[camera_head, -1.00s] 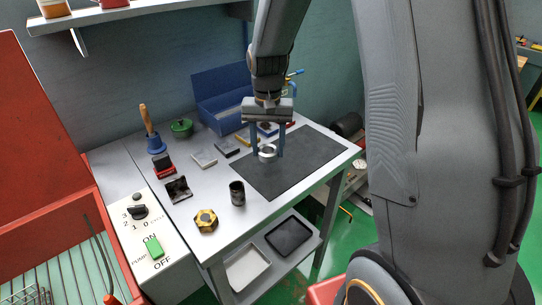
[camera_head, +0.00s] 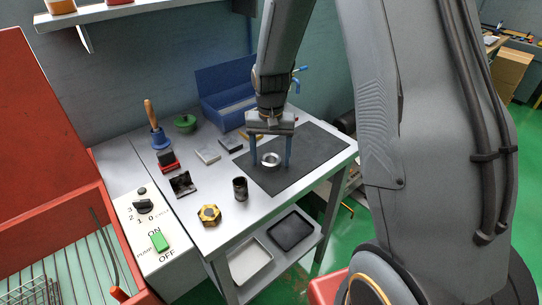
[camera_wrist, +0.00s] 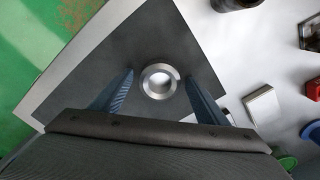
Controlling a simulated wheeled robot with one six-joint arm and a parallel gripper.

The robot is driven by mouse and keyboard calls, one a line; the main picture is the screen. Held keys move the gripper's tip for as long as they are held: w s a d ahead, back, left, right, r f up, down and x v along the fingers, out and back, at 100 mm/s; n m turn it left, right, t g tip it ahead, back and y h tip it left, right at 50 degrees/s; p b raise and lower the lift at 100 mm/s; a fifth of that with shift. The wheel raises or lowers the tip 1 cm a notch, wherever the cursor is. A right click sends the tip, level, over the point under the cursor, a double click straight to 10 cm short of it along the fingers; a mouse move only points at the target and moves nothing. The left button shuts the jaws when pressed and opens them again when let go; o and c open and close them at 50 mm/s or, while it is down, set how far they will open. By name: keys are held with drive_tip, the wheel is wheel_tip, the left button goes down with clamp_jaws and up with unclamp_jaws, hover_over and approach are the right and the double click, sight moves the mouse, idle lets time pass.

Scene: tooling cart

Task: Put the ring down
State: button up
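The ring is a silver metal ring (camera_head: 271,159) with a wide round hole. It lies flat on the dark mat (camera_head: 310,158) on the bench top. In the wrist view the ring (camera_wrist: 159,82) sits midway between my two blue fingers, over the dark mat (camera_wrist: 100,65). My gripper (camera_head: 271,163) points down over the mat, one finger on each side of the ring. It is open: a gap shows between the ring and each finger in the wrist view (camera_wrist: 160,92). The ring's underside is hidden.
A dark cup (camera_head: 240,189) and a brass hex nut (camera_head: 209,215) stand left of the mat. The mat around the ring is clear.

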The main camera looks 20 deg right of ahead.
sight(271, 159)
wheel_tip(271, 159, up, 12)
drive_tip(key=b, duration=0.3)
drive_tip(key=s+f+n, duration=0.2)
drive_tip(key=s+f, duration=0.1)
drive_tip(key=s, duration=0.5)
drive_tip(key=s+f+n+t, duration=0.1)
drive_tip(key=s+f+n, duration=0.1)
drive_tip(key=s, duration=0.7)
drive_tip(key=shift+f, duration=0.6)
